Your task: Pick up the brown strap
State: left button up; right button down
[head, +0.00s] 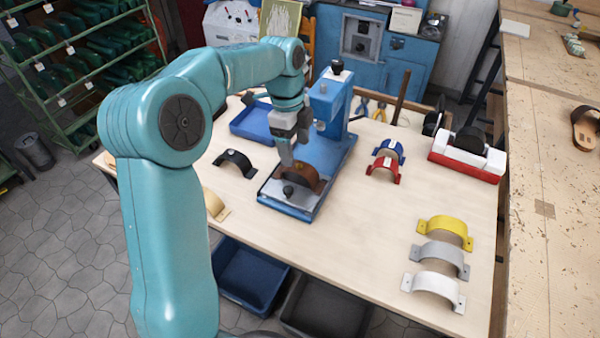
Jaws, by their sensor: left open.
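The brown strap (306,177) is an arched piece standing on the metal plate of the blue press (333,150), near the middle of the table. My left gripper (287,158) points down just above and slightly left of the strap, with its jaws open. It hides part of the strap's left side and some of the press. I cannot tell whether a finger touches the strap. My right gripper is not in view.
On the table (345,245) are a black strap (236,160), a tan strap (216,205), blue (390,150) and red straps (384,168), and yellow (446,230), grey (438,255) and white straps (434,288). A blue tray (250,128) lies behind. The table's front middle is clear.

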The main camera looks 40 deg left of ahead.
aim_at(299, 165)
pick_arm(q)
jog(key=shift+s+d+f, duration=0.15)
jog(key=shift+d, duration=0.05)
jog(key=shift+d+f, duration=0.1)
jog(key=shift+f, duration=0.2)
jog(key=f, duration=0.2)
jog(key=f+p, duration=0.1)
jog(key=f, duration=0.1)
jog(key=shift+w+f, duration=0.1)
jog(key=shift+w, duration=0.3)
jog(key=shift+s+d+f, duration=0.1)
jog(key=shift+f, duration=0.1)
jog(key=shift+s+d+r, duration=0.1)
jog(key=shift+s, duration=0.05)
jog(key=shift+w, duration=0.2)
jog(key=c, duration=1.1)
jog(key=shift+s, duration=0.1)
